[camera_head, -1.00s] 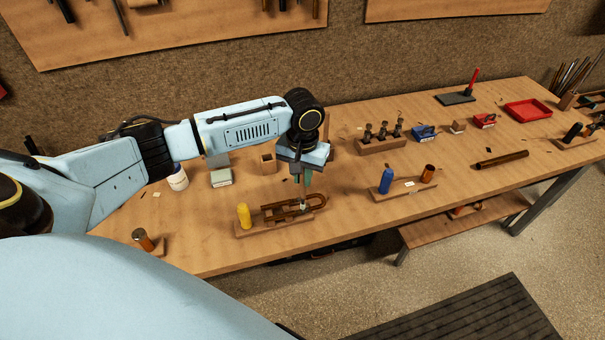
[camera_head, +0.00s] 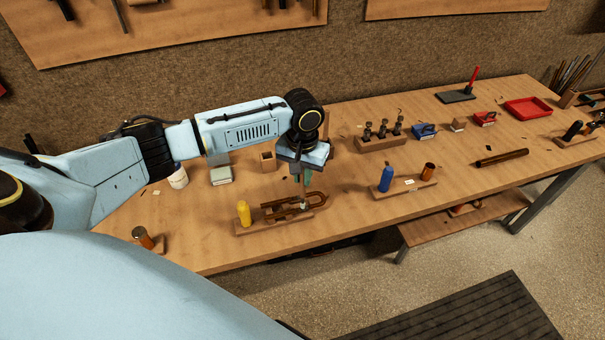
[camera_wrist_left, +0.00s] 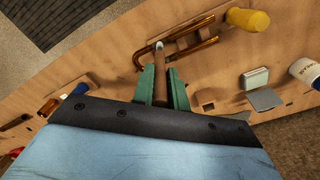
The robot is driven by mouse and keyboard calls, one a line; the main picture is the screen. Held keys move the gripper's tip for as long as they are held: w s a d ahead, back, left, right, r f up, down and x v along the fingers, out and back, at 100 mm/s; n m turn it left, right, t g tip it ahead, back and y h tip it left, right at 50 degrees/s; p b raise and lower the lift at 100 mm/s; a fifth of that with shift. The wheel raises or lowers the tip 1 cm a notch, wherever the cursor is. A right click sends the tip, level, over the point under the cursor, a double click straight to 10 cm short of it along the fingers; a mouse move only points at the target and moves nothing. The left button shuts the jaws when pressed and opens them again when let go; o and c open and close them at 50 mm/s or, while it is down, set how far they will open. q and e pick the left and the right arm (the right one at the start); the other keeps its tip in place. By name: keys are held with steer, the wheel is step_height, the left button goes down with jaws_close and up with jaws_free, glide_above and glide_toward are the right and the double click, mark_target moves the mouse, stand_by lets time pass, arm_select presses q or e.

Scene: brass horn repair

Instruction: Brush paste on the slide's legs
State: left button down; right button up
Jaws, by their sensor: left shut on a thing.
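The slide (camera_head: 272,210) is a brown U-shaped tube with two legs, lying on a wooden block beside a yellow bottle (camera_head: 244,213). It also shows at the top of the left wrist view (camera_wrist_left: 198,36). My left gripper (camera_head: 302,178) has green fingers and points down over the slide's curved end. It is shut on a brush with a brown handle (camera_wrist_left: 160,85) and a pale tip (camera_wrist_left: 158,46). The tip is at the slide; I cannot tell whether it touches. My right gripper is not in view.
A wooden stand (camera_head: 405,190) with a blue bottle (camera_head: 386,178) stands to the right. A white jar (camera_head: 178,177), a small open box (camera_head: 221,174) and a wooden block with a hole (camera_head: 267,161) stand behind. The front right bench is mostly clear.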

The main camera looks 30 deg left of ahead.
arm_select(q)
steer(key=shift+s+f+p, duration=0.1)
steer(key=shift+p, duration=0.4)
stand_by(1.8)
step_height(320, 180, up, 5)
steer(key=p, duration=0.6)
steer(key=shift+p, duration=0.3)
steer(key=shift+r, duration=1.1)
